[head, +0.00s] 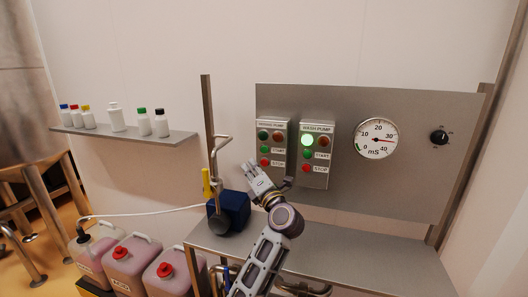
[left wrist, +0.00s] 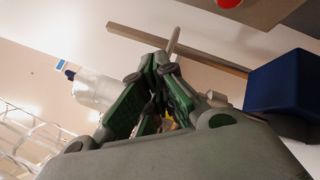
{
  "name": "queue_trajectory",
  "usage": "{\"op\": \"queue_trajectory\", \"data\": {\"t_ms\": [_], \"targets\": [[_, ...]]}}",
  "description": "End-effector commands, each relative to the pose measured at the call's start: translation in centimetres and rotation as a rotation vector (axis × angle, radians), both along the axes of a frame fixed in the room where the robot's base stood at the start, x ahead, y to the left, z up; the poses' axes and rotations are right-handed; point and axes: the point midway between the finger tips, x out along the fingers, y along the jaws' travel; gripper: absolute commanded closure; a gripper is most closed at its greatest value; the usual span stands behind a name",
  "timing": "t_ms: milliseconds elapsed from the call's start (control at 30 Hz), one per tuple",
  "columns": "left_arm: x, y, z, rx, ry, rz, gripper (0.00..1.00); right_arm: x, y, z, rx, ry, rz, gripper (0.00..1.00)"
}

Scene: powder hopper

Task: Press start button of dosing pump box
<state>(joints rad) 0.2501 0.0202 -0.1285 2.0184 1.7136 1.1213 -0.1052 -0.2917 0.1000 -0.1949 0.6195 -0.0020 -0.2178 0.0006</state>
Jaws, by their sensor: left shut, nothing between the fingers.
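The dosing pump box (head: 279,128) is a grey box on the left part of the metal panel. It has two unlit lamps on top, a green start button (head: 265,151) and a red stop button (head: 265,162), each with a label beside it. My left gripper (head: 252,167) is just below this box in the head view, pointing up toward it. Its fingers are shut and empty; they also show in the left wrist view (left wrist: 161,65). I cannot tell how far the fingertips are from the panel. My right gripper is not in view.
The wash pump box (head: 325,170) stands to the right, with its green lamp lit. Further right are a round gauge (head: 376,139) and a black knob (head: 439,137). A blue pump (head: 235,205) sits beside my left gripper. Bottles stand on a shelf (head: 140,140) at left.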

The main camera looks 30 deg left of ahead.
Motion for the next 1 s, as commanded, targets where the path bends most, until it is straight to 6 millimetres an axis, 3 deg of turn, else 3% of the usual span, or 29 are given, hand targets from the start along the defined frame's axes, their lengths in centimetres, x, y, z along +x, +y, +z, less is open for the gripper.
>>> {"op": "queue_trajectory", "data": {"t_ms": [533, 1000], "targets": [[0.7, 0.1, 0.0, 0.002, -0.001, -0.001, 1.00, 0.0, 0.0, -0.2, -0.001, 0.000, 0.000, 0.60], [4.4, 1.0, 0.0, 0.003, -0.001, 0.000, 1.00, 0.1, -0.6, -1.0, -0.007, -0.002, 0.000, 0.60]]}}
